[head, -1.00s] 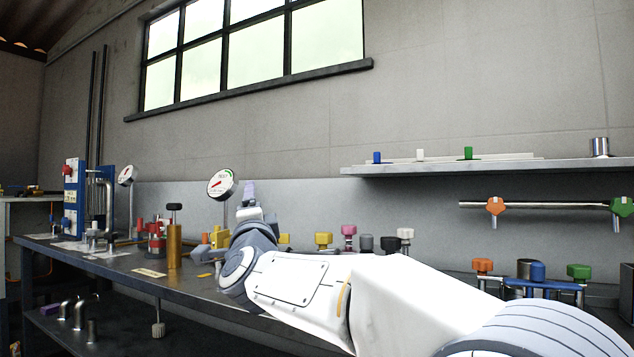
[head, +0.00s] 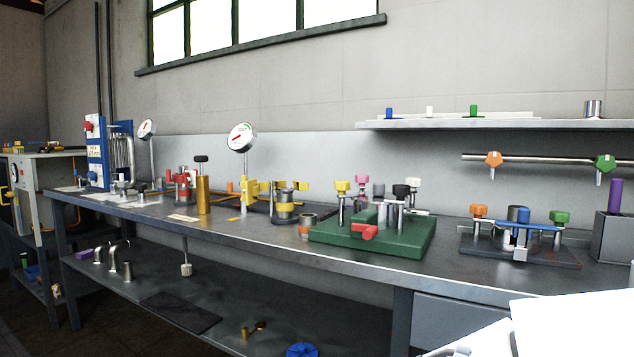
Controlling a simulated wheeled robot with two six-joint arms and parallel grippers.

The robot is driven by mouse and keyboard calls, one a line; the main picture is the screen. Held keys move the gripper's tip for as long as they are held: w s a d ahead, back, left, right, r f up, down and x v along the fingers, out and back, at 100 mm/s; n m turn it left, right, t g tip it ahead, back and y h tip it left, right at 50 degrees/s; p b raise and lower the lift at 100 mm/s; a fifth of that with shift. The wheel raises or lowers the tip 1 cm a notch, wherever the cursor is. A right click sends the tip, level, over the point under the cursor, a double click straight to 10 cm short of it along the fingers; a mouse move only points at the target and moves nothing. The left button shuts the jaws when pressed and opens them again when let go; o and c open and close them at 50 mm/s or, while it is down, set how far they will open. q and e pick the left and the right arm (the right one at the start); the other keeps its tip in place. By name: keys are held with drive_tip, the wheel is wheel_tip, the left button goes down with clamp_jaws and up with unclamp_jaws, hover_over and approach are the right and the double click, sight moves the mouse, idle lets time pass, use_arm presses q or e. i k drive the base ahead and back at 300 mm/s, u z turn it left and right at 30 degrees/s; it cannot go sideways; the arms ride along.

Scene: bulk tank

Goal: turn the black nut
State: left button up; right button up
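A black knob-like nut (head: 400,191) tops a metal post on the green base (head: 372,238), in the right half of the head view. Yellow (head: 342,186), pink (head: 362,180), grey (head: 378,190) and white (head: 413,184) heads stand around it. A second black knob (head: 201,158) sits over a brass cylinder (head: 203,195) farther left; I cannot tell from looks alone which black piece is the task's nut. Neither gripper is in view; only a white part of my arm shows at the bottom right corner.
A red handle (head: 364,232) lies at the green base's front. A blue-barred fixture (head: 530,228) with orange and green knobs stands right of it. Gauges (head: 241,138) and a yellow valve stand left. The bench (head: 330,262) front edge is largely clear; a shelf (head: 500,124) hangs above.

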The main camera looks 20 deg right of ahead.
sight(402, 192)
drive_tip(key=u, duration=0.7)
drive_tip(key=i, duration=1.1)
drive_tip(key=z, duration=2.35)
